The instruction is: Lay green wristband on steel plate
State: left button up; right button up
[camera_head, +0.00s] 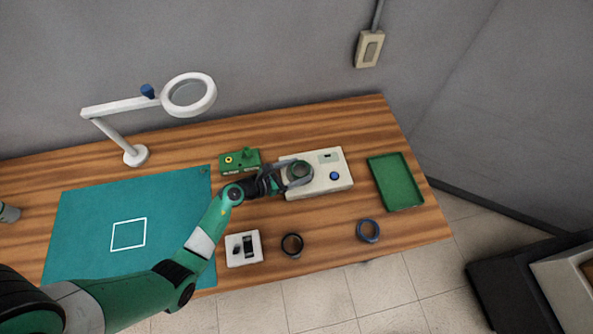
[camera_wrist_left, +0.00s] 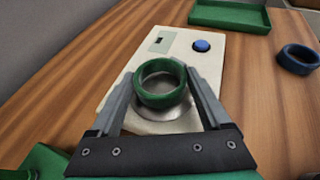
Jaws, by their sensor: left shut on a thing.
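The green wristband (camera_wrist_left: 160,99) is a ring held between the fingers of my left gripper (camera_wrist_left: 162,84). In the head view the wristband (camera_head: 300,169) shows at the end of the left gripper (camera_head: 290,173), over the left part of a white device (camera_head: 325,183). The round steel plate (camera_wrist_left: 165,114) shows on the device just under the wristband in the left wrist view, partly hidden by it. I cannot tell whether the wristband touches the plate. My right gripper is not in view.
A black ring (camera_head: 292,244) and a blue-grey ring (camera_head: 368,230) lie near the front edge. A green tray (camera_head: 396,182) is right of the device. A green block (camera_head: 240,161), a white box (camera_head: 244,248), a teal mat (camera_head: 90,215) and a magnifier lamp (camera_head: 189,95) stand left.

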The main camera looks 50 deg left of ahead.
pick_arm(q)
jog(key=shift+f, duration=0.2)
jog(key=o, duration=1.2)
jog(key=shift+c, duration=0.2)
jog(key=shift+r, duration=0.1)
jog(key=shift+s+r, duration=0.15)
jog(key=shift+r, duration=0.1)
jog(key=p+v, duration=0.3)
jog(key=v, duration=0.8)
jog(key=shift+s, duration=0.4)
